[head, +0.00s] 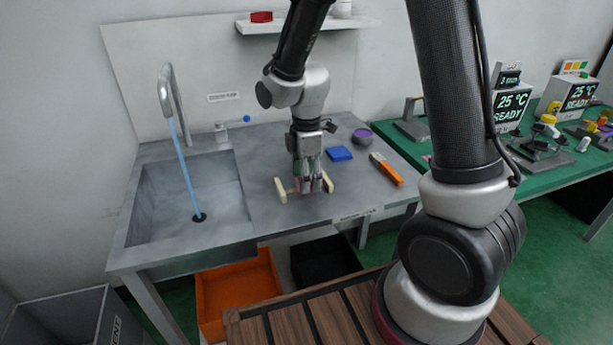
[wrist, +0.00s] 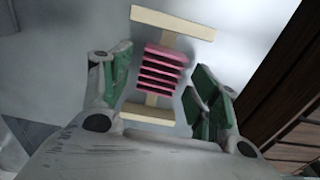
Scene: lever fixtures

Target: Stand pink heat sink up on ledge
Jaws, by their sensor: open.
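The pink heat sink (wrist: 162,70), a finned block, shows in the wrist view. It lies over the middle bar of a cream H-shaped stand (wrist: 172,22). My gripper (wrist: 160,85) is open, with one green-padded finger on each side of the heat sink and visible gaps between. In the head view my gripper (head: 312,182) is low over the grey counter, between the cream end bars (head: 281,190); the fingers mostly hide the heat sink there. A white wall ledge (head: 330,24) is above the counter at the back.
A blue block (head: 339,153), a purple-topped grey container (head: 362,136) and an orange-handled tool (head: 387,170) lie right of my gripper. A sink (head: 190,200) with running water is on the left. The ledge holds a red item (head: 261,16) and a white one (head: 341,9).

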